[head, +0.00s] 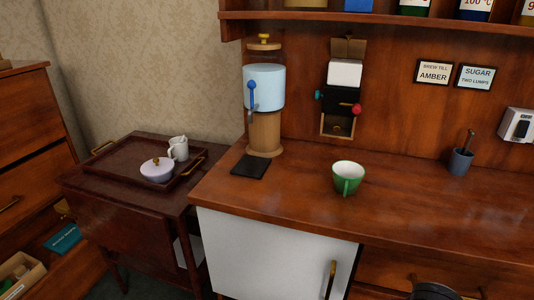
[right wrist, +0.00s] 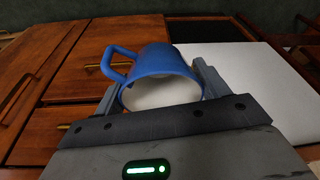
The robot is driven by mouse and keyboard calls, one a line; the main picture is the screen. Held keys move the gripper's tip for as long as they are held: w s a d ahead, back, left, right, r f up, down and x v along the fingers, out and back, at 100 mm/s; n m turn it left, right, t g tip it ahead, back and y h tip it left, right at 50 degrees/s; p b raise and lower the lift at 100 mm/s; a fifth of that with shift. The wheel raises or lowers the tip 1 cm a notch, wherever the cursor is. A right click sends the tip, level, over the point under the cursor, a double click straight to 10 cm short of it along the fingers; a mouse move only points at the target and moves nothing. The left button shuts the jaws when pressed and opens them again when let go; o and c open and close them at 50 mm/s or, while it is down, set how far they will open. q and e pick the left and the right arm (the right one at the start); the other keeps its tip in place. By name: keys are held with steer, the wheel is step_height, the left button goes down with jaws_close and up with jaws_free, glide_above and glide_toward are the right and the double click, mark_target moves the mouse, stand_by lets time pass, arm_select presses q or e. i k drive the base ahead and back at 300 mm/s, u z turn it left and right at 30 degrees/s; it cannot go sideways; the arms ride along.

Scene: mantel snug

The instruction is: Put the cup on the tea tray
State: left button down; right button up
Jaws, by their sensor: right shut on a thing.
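My right gripper (right wrist: 157,84) is shut on a blue cup (right wrist: 158,60) with a pale inside, seen in the right wrist view. The cup's handle points left, and its open mouth faces the camera. The cup and right gripper do not show in the head view. The tea tray (head: 116,166) is dark with brass handles and lies on the low side table at the left. A green cup (head: 348,178) stands on the counter. My left gripper is not in view.
A dispenser (head: 264,90) stands at the counter's back left, beside a black mat (head: 250,166). A small pot (head: 460,162) is at the right. The front counter is mostly clear.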

mark_target(123, 158)
steer(key=z, duration=0.1)
steer(key=k, duration=0.4)
steer(key=u, duration=1.45)
steer(key=i, duration=1.05)
steer(key=u, duration=0.45)
